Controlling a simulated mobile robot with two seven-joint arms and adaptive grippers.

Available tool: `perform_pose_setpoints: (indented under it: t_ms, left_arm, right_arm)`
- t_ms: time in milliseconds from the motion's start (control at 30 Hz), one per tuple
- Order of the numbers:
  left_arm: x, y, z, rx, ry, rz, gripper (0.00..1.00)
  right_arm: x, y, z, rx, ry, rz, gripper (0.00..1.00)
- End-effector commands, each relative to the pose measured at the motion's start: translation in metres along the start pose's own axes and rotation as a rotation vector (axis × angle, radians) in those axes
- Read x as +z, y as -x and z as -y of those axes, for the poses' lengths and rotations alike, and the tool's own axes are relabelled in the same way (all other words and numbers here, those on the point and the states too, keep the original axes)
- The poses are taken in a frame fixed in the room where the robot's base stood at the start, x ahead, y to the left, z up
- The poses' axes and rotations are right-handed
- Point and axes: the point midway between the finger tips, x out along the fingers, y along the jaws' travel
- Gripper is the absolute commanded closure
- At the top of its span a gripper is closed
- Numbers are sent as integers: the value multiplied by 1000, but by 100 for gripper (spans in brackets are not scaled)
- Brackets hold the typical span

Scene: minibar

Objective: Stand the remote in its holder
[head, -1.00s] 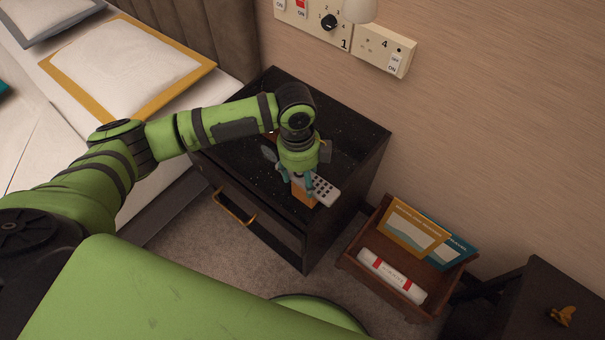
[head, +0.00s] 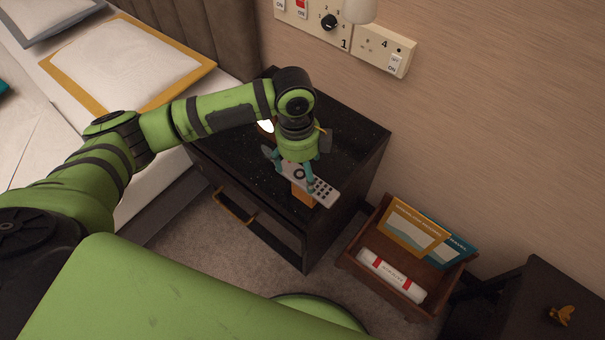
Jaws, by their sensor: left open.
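The grey remote (head: 326,192) with dark buttons and a round ring key shows in the head view near the front right edge of the dark nightstand. It lies slanted, over or against an orange block-like thing (head: 302,197), which may be the holder; most of that is hidden. I cannot tell if the remote rests on it or in it. My left gripper (head: 289,168) points down over the remote's upper left end, its fingers apart. One finger stands in front of the remote; contact is unclear. My right gripper is out of view.
The nightstand (head: 232,160) has bare top to the left of the gripper. A small lit object (head: 266,126) sits behind my arm. A wooden tray (head: 345,262) with cards and a rolled white item stands to the right. The bed is at left, the wall behind.

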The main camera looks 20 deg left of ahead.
Motion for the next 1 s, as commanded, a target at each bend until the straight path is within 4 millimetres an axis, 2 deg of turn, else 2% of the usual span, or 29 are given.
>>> perform_pose_setpoints:
  t_ms: [33,200,400,600,1000]
  left_arm:
    - [0,15,2,-6,0,1,13]
    - [0,52,1,-4,0,2,13]
    - [0,80,1,-2,0,0,13]
    - [0,89,0,0,1,0,13]
    - [0,89,0,0,1,0,13]
  right_arm:
    - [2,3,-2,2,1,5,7]
    - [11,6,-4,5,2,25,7]
    - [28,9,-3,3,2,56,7]
    - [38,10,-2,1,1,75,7]
    - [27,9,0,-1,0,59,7]
